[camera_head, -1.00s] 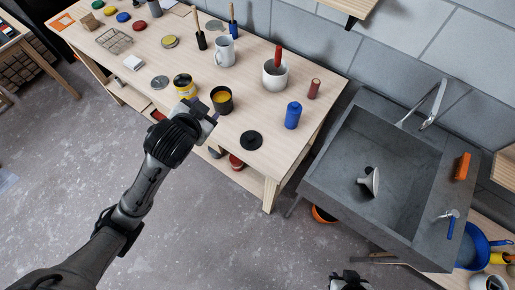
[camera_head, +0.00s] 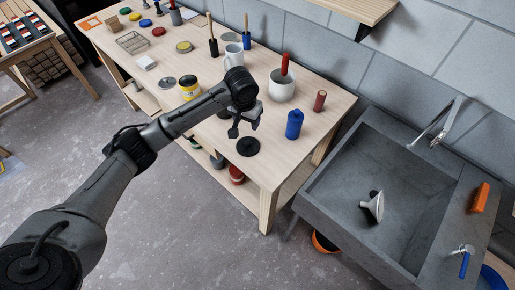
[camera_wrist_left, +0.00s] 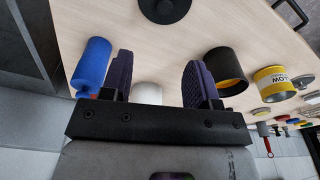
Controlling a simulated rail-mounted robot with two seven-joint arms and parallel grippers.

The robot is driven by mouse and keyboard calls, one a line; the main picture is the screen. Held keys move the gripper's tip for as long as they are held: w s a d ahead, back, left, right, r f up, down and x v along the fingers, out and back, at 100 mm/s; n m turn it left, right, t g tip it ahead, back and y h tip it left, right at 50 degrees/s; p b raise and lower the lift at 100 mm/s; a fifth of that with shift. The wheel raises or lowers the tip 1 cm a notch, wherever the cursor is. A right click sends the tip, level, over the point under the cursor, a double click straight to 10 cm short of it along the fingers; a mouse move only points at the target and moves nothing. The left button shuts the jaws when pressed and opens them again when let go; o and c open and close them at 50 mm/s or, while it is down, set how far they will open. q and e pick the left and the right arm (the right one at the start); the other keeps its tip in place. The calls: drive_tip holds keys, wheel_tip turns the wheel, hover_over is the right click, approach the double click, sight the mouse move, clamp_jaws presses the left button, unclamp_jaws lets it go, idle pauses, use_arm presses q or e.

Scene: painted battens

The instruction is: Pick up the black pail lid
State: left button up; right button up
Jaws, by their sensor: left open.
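The black pail lid (camera_head: 248,147) lies flat near the front edge of the wooden table, a round black disc with a small raised centre. It also shows at the top edge of the left wrist view (camera_wrist_left: 164,8), partly cut off. My left gripper (camera_head: 244,128) is open and empty above the table, just behind the lid in the head view and apart from it. In the left wrist view its two purple-padded fingers (camera_wrist_left: 158,78) stand wide apart with nothing between them. My right gripper is not in view.
A blue roll (camera_head: 294,124) stands right of the lid, with a white pot (camera_head: 282,88) behind. A black pail with yellow inside (camera_wrist_left: 232,66) stands near the gripper, mostly hidden by my arm in the head view. A yellow tin (camera_head: 189,88) stands farther left. A grey sink (camera_head: 345,185) is at right.

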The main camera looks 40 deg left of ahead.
use_arm(q)
drive_tip(key=n+b, duration=0.1)
hover_over(248, 142)
wheel_tip(248, 142, down, 8)
drive_tip(key=shift+s+d+f, duration=0.1)
drive_tip(key=shift+s, duration=0.05)
drive_tip(key=shift+f+b, duration=0.3)
drive_tip(key=shift+f, duration=2.45)
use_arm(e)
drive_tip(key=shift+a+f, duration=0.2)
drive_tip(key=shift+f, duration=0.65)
use_arm(q)
drive_tip(key=c, duration=1)
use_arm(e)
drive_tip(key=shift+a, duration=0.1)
